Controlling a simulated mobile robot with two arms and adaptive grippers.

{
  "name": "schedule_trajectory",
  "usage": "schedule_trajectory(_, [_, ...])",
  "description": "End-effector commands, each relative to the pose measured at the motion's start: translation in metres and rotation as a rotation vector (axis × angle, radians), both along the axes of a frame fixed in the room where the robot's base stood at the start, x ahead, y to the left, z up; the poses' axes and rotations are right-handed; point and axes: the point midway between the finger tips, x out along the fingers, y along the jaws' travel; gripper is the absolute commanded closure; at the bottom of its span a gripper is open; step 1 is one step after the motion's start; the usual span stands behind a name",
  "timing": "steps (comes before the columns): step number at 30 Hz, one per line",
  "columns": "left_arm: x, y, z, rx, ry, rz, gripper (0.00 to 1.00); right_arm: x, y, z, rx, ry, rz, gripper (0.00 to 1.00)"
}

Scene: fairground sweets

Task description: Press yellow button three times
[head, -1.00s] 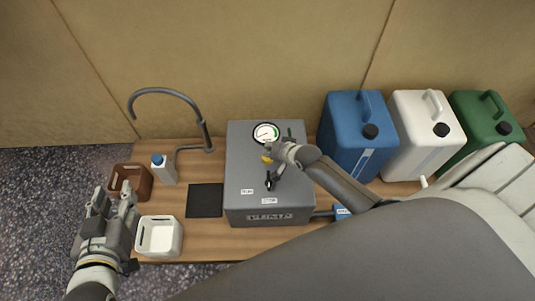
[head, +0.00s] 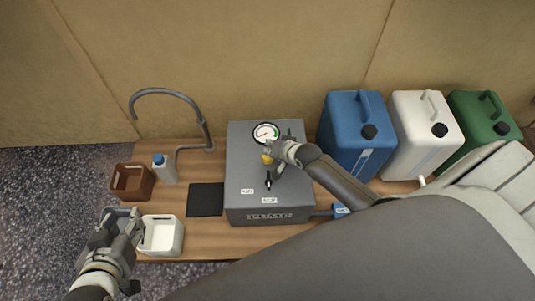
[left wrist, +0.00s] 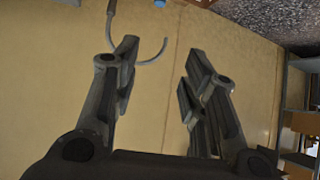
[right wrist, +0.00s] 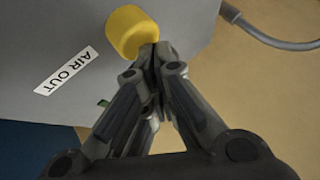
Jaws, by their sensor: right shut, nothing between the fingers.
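The yellow button (head: 266,159) is on top of the grey pump box (head: 240,150), partly hidden by my right gripper (head: 270,149). In the right wrist view, the yellow button (right wrist: 130,30) is a round knob. The closed fingertips of my right gripper (right wrist: 153,52) overlap its lower right edge; I cannot tell whether they touch it. My right gripper is shut with nothing in it. My left gripper (head: 124,225) is open and empty at the front left, beside the white tub; its spread fingers (left wrist: 155,85) show in the left wrist view.
A round gauge (head: 266,133) and a black lever (head: 268,181) are on the box. A brown crate (head: 131,194), a bottle (head: 165,170), a white tub (head: 175,238) and a black mat (head: 205,200) are left of it. Blue (head: 350,130), white (head: 425,125) and green (head: 480,110) canisters stand right.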

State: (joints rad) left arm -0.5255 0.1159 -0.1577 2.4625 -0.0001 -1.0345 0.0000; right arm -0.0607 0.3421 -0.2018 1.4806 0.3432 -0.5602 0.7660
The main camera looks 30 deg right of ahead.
Motion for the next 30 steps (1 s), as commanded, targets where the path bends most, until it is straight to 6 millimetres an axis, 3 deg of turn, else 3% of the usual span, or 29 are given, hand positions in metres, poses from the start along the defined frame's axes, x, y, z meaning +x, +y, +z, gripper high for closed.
schedule_trajectory(21, [-0.038,0.012,-0.025,0.044,0.212,0.013,0.60,0.001,0.000,0.009,0.000,-0.001,0.000,1.00])
schedule_trajectory(30, [-0.044,0.015,-0.029,0.052,0.247,0.018,0.60,0.001,0.000,0.009,0.000,-0.001,0.000,1.00])
